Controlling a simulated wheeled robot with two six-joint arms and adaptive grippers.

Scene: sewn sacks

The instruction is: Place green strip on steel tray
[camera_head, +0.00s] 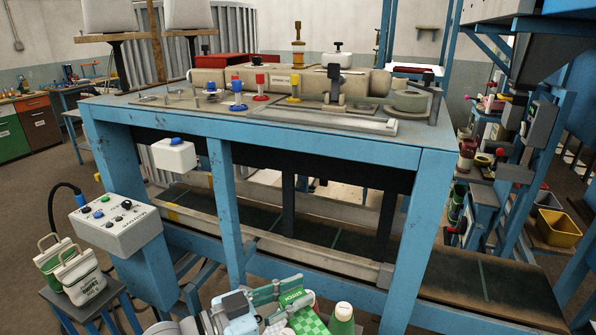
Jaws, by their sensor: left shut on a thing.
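My left gripper (282,303) is at the bottom centre, in front of the blue bench and lower than its top. It is shut on a green-and-white checked piece (308,322), which seems to be the green strip; its lower part is cut off by the picture edge. A flat, long grey metal tray (372,126), which looks like the steel tray, lies along the front right of the bench top, well above and apart from the gripper. My right gripper is not in view.
The blue bench (265,143) carries a long grey roller, coloured knobs and a grey disc (409,101). A control box (115,222) and white-green bags (80,275) are at left. A green cone with white top (343,318) stands right of the gripper.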

